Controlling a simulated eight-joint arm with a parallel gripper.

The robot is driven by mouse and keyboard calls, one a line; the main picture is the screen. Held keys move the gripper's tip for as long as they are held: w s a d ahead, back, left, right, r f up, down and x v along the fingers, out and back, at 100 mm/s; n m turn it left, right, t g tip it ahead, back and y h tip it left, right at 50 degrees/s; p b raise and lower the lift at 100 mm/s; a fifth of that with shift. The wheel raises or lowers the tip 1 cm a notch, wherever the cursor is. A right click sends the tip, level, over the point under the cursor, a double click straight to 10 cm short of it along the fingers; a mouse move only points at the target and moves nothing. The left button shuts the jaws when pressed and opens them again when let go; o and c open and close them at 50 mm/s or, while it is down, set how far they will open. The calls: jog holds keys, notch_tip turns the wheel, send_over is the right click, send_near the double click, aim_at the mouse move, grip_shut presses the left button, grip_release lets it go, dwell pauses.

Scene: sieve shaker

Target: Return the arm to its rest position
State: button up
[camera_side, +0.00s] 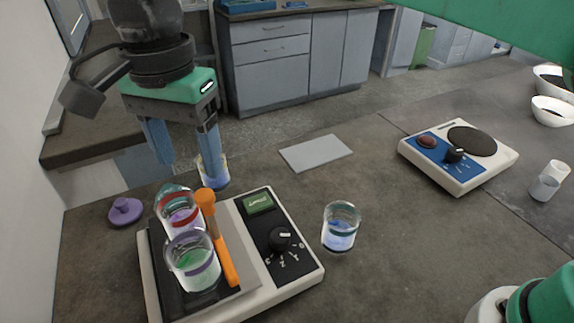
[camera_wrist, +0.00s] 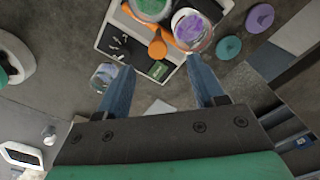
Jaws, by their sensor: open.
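My gripper (camera_side: 187,170) is open, with its blue fingers spread and pointing down, above the back left of the bench. It also shows in the wrist view (camera_wrist: 158,65), with nothing between the fingertips. The white sieve shaker (camera_side: 292,263) stands in front of it. On the shaker's dark platform are a red-banded beaker (camera_side: 178,212) and a purple-banded beaker (camera_side: 192,262) with green contents. An orange clamp bar (camera_side: 226,255) lies beside them. Another glass beaker (camera_side: 218,178) is partly hidden behind one finger; I cannot tell whether they touch.
A glass beaker (camera_side: 340,230) with blue contents stands right of the shaker. A purple lid (camera_side: 125,211) lies at left. A flat grey plate (camera_side: 316,152) lies behind. A blue-panelled hot plate (camera_side: 440,180) and white bowls (camera_side: 552,112) are at right.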

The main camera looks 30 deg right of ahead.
jog(key=shift+r, duration=0.25)
jog(key=shift+d, duration=0.1)
jog(key=w+d+n+t+y, duration=0.1)
jog(key=w+d+n+t, duration=0.15)
jog(key=d, duration=1.15)
jog(key=s+d+f+n+t, duration=0.2)
jog(key=s+d+f+n, duration=0.1)
jog(key=d, duration=0.4)
jog(key=s+d+f+n+t+h, duration=0.1)
jog(key=s+d+f+n+t, duration=0.1)
jog(key=d, duration=0.6)
notch_tip(320, 180, down, 2)
jog(key=shift+s+d+f+n+t, duration=0.15)
jog(key=shift+s+n+t, duration=0.2)
jog(key=shift+s+n, duration=0.6)
jog(key=shift+s, duration=0.2)
